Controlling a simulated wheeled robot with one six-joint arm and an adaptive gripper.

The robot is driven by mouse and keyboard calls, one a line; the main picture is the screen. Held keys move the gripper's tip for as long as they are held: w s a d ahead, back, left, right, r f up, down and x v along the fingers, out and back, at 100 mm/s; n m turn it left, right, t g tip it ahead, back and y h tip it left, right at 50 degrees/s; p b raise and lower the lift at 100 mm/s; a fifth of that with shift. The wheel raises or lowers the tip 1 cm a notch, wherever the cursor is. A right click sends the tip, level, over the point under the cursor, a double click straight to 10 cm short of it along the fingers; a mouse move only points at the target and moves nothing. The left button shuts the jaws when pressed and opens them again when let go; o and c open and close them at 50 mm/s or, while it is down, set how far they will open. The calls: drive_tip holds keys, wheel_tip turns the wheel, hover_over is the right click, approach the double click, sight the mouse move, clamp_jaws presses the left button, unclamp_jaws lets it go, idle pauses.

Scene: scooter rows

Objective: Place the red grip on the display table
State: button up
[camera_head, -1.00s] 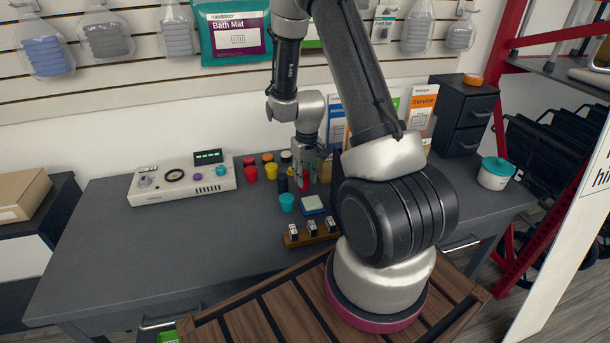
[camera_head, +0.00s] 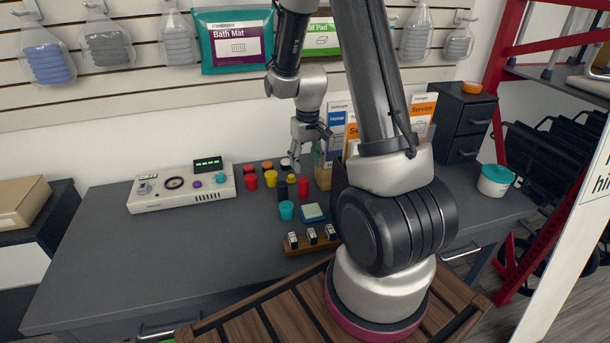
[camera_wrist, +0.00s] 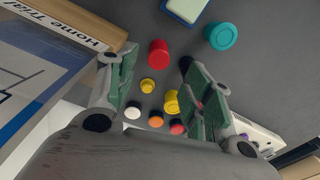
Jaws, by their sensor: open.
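A red grip (camera_head: 303,187), a short cylinder, stands upright on the grey display table (camera_head: 200,244), beside a black cylinder (camera_head: 283,191) and behind a blue and pale green block (camera_head: 312,212). My gripper (camera_head: 309,158) is above it, open and empty, with a gap between fingertips and grip. In the wrist view the red grip (camera_wrist: 158,53) shows between and beyond the open fingers of my gripper (camera_wrist: 160,82). Another red cylinder (camera_head: 250,181) stands farther left; in the wrist view one finger partly hides a red piece.
Several coloured cups and caps stand close around, including a yellow one (camera_head: 271,179) and a teal one (camera_head: 286,210). A wooden rack (camera_head: 311,245) lies in front. Brochures (camera_head: 337,135) stand right. A control box (camera_head: 181,188) is left. The front left table is clear.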

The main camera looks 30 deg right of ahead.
drive_tip(key=s+a+r, duration=0.1)
drive_tip(key=s+r, duration=0.1)
drive_tip(key=r, duration=0.3)
drive_tip(key=s+a+r+t, duration=0.1)
drive_tip(key=s+r, duration=0.1)
drive_tip(key=r, duration=0.4)
drive_tip(key=s+a+r, duration=0.1)
drive_tip(key=s+r, duration=0.2)
drive_tip(key=r, duration=0.2)
drive_tip(key=s+a+r+t, duration=0.1)
drive_tip(key=s+r, duration=0.3)
drive_tip(key=s, duration=0.4)
drive_tip(key=s+a+r+t, duration=0.1)
drive_tip(key=s+r, duration=0.4)
drive_tip(key=s, duration=0.3)
drive_tip(key=shift+a+n+t, duration=0.15)
drive_tip(key=shift+n+t, duration=0.15)
